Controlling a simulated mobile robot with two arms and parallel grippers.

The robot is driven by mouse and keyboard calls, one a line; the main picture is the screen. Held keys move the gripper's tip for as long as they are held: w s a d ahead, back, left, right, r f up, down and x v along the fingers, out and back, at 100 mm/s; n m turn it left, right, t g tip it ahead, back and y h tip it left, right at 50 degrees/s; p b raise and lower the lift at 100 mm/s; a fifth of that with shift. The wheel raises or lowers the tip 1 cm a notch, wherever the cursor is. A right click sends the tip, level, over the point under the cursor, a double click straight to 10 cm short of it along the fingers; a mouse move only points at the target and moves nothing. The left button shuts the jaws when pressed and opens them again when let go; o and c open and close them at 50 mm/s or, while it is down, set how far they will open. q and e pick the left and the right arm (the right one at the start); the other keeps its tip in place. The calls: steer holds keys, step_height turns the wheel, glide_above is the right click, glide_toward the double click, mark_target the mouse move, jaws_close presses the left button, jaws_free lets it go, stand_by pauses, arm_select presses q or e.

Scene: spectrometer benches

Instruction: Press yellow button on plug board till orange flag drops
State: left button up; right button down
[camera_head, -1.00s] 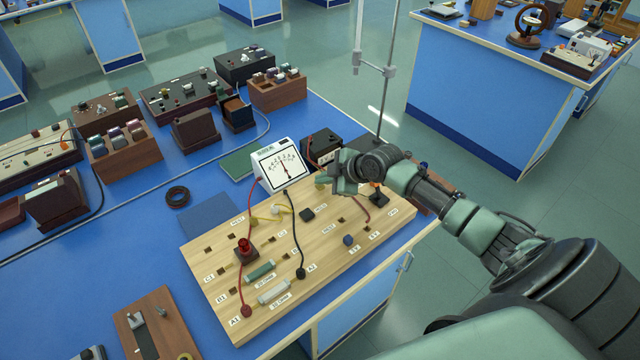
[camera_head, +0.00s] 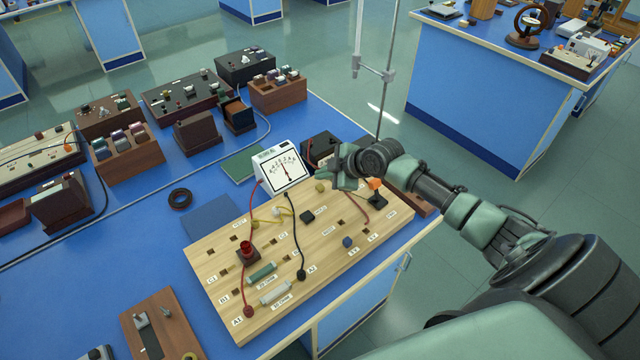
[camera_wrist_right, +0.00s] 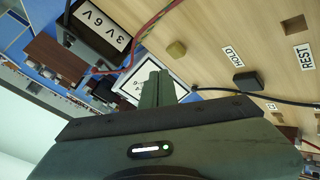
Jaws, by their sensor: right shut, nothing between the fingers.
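The wooden plug board (camera_head: 215,265) lies on the blue bench. The small yellow button (camera_head: 320,187) stands near its far edge and also shows in the right wrist view (camera_wrist_right: 176,49), in the clear. The orange flag (camera_head: 375,184) is up on a black block at the board's right. My right gripper (camera_head: 336,180) is above the board's far edge, just right of the button in the head view. Its fingers (camera_wrist_right: 157,86) are shut and empty, apart from the button in the wrist view. My left gripper is not in view.
The white meter (camera_head: 281,167) and a black battery box (camera_head: 320,149) stand beyond the board, close to the gripper. Red and black leads (camera_head: 294,230) cross the board. A black block (camera_wrist_right: 246,82) sits by the HOLD label. A metal stand (camera_head: 372,70) rises behind.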

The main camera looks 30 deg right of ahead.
mark_target(323, 191)
steer(key=shift+r+p, duration=1.3)
steer(key=shift+r, duration=0.6)
steer(key=shift+s+f, duration=0.1)
